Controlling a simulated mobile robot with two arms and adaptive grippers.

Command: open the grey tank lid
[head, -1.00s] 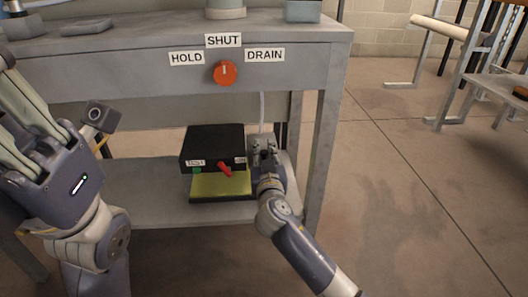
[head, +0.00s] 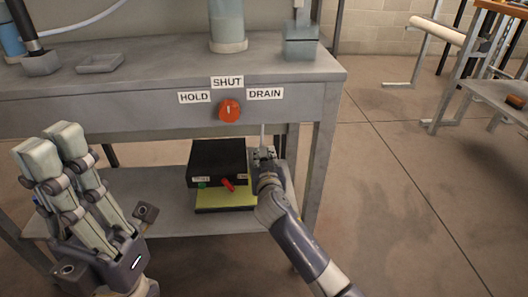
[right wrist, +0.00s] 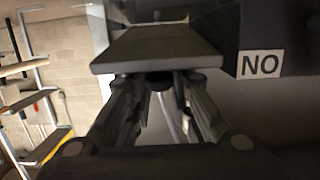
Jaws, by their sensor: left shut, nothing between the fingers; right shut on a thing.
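My right gripper (head: 264,156) reaches to the right side of the black box under the table; in the right wrist view (right wrist: 158,82) its fingers are shut at the edge of a flat grey plate, which looks like the grey tank lid (right wrist: 155,50). The grey tank (head: 286,172) is mostly hidden behind my right gripper and arm, so how far the lid is open cannot be told. My left gripper (head: 52,147) is shut and empty, fingers up, in front of the table's left part.
Above are an orange knob (head: 229,110) and the table's front edge.

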